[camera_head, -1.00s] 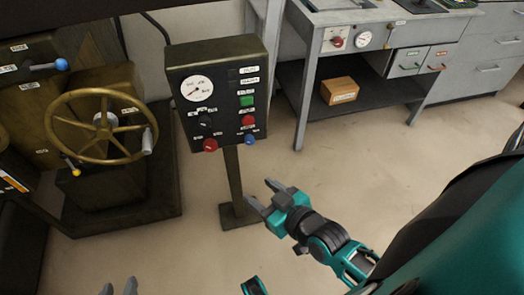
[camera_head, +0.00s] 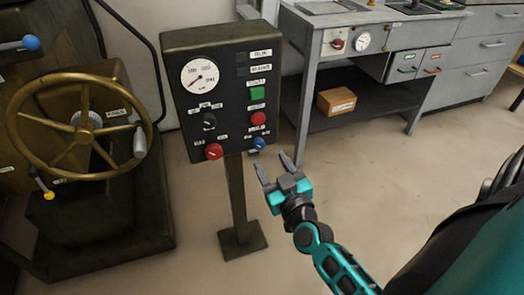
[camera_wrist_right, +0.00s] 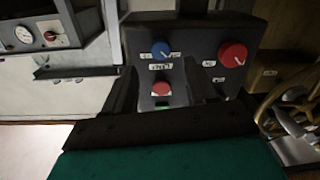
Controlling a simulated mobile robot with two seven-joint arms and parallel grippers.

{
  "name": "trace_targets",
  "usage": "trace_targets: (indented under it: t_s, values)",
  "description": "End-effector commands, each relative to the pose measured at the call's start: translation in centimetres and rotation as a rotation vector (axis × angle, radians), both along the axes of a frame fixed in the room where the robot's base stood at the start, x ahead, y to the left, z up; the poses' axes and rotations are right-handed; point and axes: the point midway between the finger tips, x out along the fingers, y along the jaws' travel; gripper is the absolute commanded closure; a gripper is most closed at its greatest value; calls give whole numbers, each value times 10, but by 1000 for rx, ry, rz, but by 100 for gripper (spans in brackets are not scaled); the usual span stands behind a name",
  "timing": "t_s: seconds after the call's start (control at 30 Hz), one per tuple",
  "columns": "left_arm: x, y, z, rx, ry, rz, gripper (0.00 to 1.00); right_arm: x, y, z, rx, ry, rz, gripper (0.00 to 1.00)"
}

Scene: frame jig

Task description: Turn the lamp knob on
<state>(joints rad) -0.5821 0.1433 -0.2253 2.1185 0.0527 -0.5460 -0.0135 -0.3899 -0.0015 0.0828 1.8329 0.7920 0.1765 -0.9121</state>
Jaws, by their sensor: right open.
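The control panel (camera_head: 222,135) stands on a post and carries a dial gauge (camera_head: 200,76), a black knob (camera_head: 209,121), a red knob (camera_head: 214,152), a blue knob (camera_head: 258,143), a red button (camera_head: 258,118) and a green button (camera_head: 257,93). The labels are too small to read, so I cannot tell which is the lamp knob. My right gripper (camera_head: 275,168) is open and empty, just below and right of the blue knob. In the right wrist view the blue knob (camera_wrist_right: 161,50) and red button (camera_wrist_right: 160,89) show between the fingers; the red knob (camera_wrist_right: 232,54) is to the right. My left gripper is out of view.
A large brass handwheel (camera_head: 75,125) with a grey handle stands left of the panel. A grey workbench (camera_head: 365,20) with a red knob and gauge is at the back right, a cardboard box (camera_head: 336,101) on its lower shelf. The floor right of the panel is clear.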

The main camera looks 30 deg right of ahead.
Motion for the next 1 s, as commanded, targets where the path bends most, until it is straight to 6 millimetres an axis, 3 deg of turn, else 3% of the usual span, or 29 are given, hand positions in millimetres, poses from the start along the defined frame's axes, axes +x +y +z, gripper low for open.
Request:
trace_targets:
  t_s: [0.2,0.4,0.83,1.0]
  values:
    - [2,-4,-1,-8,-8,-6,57,40,-8,-1,2,-3,-2,43]
    - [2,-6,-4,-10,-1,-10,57,61,-13,-1,1,1,-1,43]
    - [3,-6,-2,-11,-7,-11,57,67,-14,-1,0,2,1,44]
    - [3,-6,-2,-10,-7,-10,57,67,-14,-1,0,2,1,60]
